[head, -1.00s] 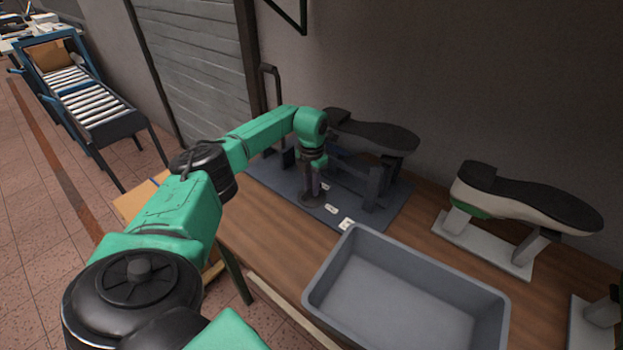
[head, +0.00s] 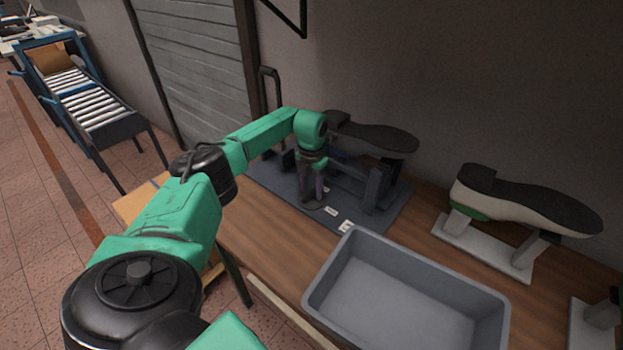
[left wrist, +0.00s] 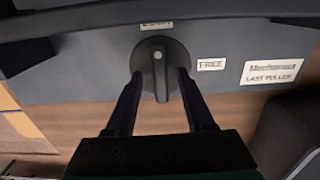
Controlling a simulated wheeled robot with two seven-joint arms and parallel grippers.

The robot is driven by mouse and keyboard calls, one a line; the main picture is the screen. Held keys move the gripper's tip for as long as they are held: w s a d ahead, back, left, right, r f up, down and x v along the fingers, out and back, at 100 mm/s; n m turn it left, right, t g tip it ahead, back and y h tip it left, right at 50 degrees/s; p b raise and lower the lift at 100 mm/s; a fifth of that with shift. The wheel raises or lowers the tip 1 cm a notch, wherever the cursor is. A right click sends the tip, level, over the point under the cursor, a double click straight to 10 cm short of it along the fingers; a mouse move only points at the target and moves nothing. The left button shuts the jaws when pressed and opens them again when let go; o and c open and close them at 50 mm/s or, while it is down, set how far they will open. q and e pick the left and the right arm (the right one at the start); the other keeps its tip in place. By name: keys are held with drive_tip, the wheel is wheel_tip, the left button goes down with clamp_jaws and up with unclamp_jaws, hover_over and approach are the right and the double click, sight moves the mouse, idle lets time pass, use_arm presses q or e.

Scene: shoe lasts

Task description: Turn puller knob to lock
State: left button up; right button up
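The puller knob (left wrist: 160,68) is a dark round knob with a raised bar across it, on the grey base plate (left wrist: 85,72) of the last puller. The bar stands upright in the left wrist view, its pale mark towards a partly hidden label (left wrist: 157,25) at the top. A FREE label (left wrist: 211,64) is to its right. My left gripper (left wrist: 160,74) has its fingers on either side of the bar, with gaps visible on both sides. In the head view my left gripper (head: 312,203) points down at the knob (head: 311,208). My right gripper is not in view.
A dark shoe last (head: 370,136) sits on the puller behind the gripper. An empty grey bin (head: 400,285) stands in front on the wooden table (head: 265,230). Another shoe (head: 525,200) rests on a stand at the right. A wall is close behind.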

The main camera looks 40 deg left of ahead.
sight(311, 192)
use_arm(q)
wheel_tip(311, 192, up, 15)
drive_tip(key=b, duration=0.2)
drive_tip(key=shift+f, duration=0.2)
